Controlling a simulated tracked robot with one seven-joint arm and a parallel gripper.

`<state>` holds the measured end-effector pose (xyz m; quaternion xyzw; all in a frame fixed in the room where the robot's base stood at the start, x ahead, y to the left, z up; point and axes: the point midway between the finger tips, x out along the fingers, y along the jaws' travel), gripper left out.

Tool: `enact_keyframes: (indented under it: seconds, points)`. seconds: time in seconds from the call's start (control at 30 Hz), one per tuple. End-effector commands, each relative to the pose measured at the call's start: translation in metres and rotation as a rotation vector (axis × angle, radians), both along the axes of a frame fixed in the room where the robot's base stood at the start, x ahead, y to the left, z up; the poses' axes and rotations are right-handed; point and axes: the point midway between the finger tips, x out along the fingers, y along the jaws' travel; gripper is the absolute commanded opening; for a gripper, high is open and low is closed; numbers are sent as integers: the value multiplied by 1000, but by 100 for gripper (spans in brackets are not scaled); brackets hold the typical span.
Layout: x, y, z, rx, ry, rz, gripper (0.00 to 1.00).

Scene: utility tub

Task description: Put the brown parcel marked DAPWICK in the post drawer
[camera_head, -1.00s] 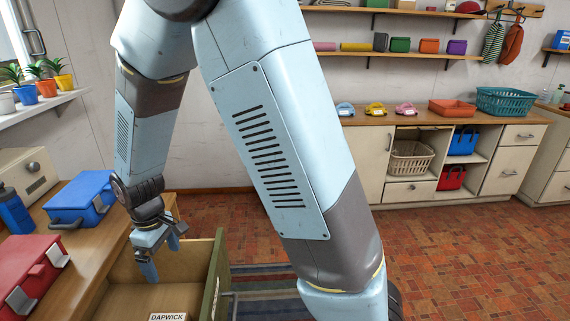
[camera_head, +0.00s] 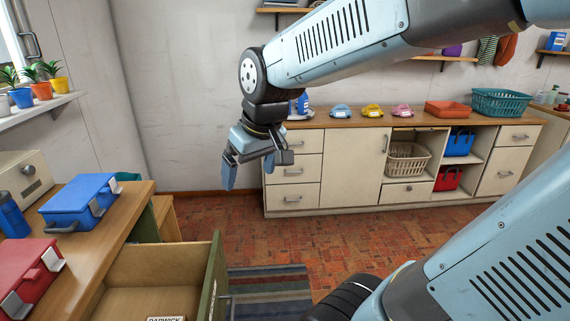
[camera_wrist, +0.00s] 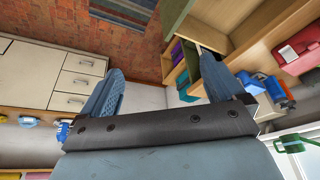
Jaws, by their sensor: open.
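The brown parcel marked DAPWICK (camera_head: 166,319) lies in the open drawer (camera_head: 150,265) at the lower left of the head view. Only the top edge of its white label shows there; the rest is cut off by the frame. My gripper (camera_head: 251,172) is open and empty, held in the air to the right of the drawer and well above it. In the wrist view my open gripper (camera_wrist: 160,90) has nothing between its fingers. The parcel cannot be made out in the wrist view.
A blue case (camera_head: 78,203) and a red case (camera_head: 27,275) stand on the wooden counter (camera_head: 103,238) at the left. White cabinets (camera_head: 350,175) line the back wall. A striped rug (camera_head: 270,290) lies on the brick floor, which is clear.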

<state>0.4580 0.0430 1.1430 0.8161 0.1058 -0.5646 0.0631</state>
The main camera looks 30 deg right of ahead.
Motion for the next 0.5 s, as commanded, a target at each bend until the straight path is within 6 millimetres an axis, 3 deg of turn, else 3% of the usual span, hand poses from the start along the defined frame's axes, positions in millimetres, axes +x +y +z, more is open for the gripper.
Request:
enact_keyframes:
  seconds: [0.2, 0.5]
  points:
    - [-41, -33, 24, 4, -85, -155, 96]
    - [-67, -43, 33, -1, -130, -246, 96]
